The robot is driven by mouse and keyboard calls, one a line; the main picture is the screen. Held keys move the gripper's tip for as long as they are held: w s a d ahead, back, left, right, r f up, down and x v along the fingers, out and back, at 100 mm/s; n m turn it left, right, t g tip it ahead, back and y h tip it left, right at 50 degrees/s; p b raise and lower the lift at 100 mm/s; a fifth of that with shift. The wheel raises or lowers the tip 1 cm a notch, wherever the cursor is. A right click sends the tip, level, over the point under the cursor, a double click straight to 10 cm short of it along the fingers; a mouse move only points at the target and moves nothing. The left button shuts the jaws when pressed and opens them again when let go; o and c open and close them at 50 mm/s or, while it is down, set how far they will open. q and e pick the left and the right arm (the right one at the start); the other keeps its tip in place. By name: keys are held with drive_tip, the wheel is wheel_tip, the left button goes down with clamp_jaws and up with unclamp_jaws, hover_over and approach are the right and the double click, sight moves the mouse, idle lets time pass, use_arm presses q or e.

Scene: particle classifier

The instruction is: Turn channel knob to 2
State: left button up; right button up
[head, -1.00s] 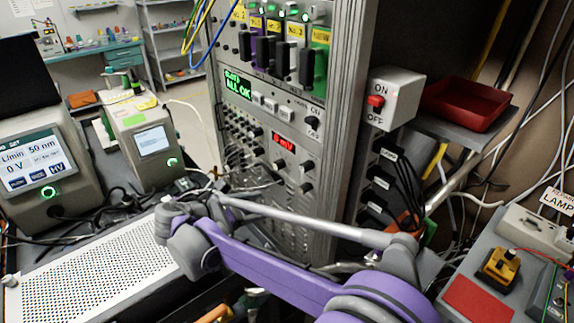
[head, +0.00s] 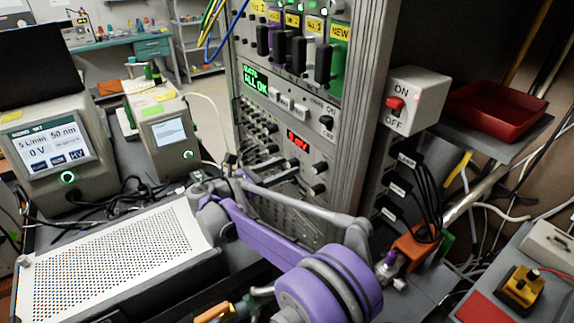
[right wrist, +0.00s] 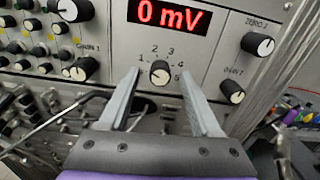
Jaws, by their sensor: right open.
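The channel knob (right wrist: 160,72) is a small black knob with a pale face, ringed by the numbers 1 to 5, below the red 0 mV display (right wrist: 168,14) in the right wrist view. Its pale mark seems turned to the lower right, near 5, but is too small to read surely. My right gripper (right wrist: 158,74) is open, its two pale fingers on either side of the knob in that view; contact cannot be told. In the head view the display (head: 297,141) shows on the rack, while the knob cannot be made out near my right arm.
A zero knob (right wrist: 258,44) and a gain knob (right wrist: 232,91) sit right of the channel knob. Several other knobs crowd the panel's left. A cable or bar (right wrist: 70,118) crosses low left. In the head view an ON/OFF box (head: 413,99) stands right of the rack.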

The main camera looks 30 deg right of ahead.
drive_tip(key=shift+d, duration=0.75)
clamp_jaws()
